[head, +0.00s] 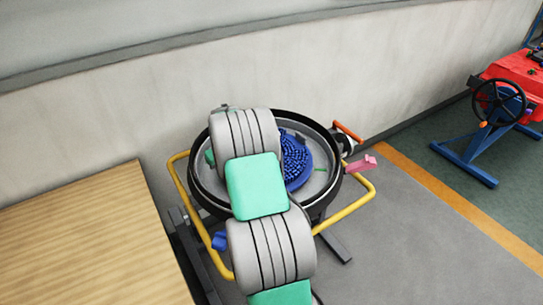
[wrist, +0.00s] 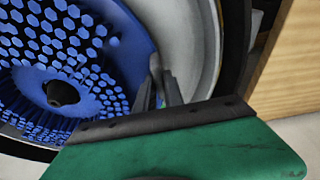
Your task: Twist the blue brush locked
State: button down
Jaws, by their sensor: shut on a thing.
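The blue brush (head: 296,160) is a round disc with many blue bristle tufts, seated inside a round black-rimmed tub (head: 318,196). My arm covers its left part in the head view. In the wrist view the brush (wrist: 60,50) fills the upper left, with a dark hub at its centre. My gripper (wrist: 165,88) is at the brush's outer rim, its dark fingers shut on the blue edge. The fingertips are hidden behind my arm in the head view. I cannot tell whether the brush is locked.
A yellow tube frame (head: 345,212) surrounds the tub, with an orange handle (head: 347,132) and a pink lever (head: 361,164) at its right. A wooden table (head: 80,245) stands at left. A pale wall (head: 150,100) is close behind. Grey floor (head: 420,240) is clear at right.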

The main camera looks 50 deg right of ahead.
jog(key=shift+w+d+r, duration=0.1)
jog(key=shift+w+r, duration=0.05)
jog(key=shift+r, duration=0.1)
jog(key=shift+w+d+f+m+b, duration=0.1)
jog(key=shift+w+d+m+b, duration=0.15)
jog(key=shift+w+m, duration=0.3)
jog(key=shift+w+d+f+m+b, duration=0.1)
jog(key=shift+w+m+b, duration=0.2)
jog(key=shift+w, duration=0.45)
jog(key=shift+w+d+f+m, duration=0.1)
jog(key=shift+w+m, duration=0.15)
jog(key=shift+w, duration=0.05)
jog(key=shift+w+d+m+h, duration=0.25)
jog(key=shift+w+m, duration=0.1)
jog(key=shift+w, duration=0.15)
jog(key=shift+w+d+m+h, duration=0.15)
jog(key=shift+w+d+m, duration=0.1)
jog(key=shift+w+m, duration=0.15)
jog(key=shift+w+b, duration=0.15)
jog(key=shift+b, duration=0.15)
jog(key=shift+w+d, duration=0.15)
jog(key=shift+w+d+m+g, duration=0.3)
jog(key=shift+w+d+m, duration=0.35)
jog(key=shift+w+m, duration=0.25)
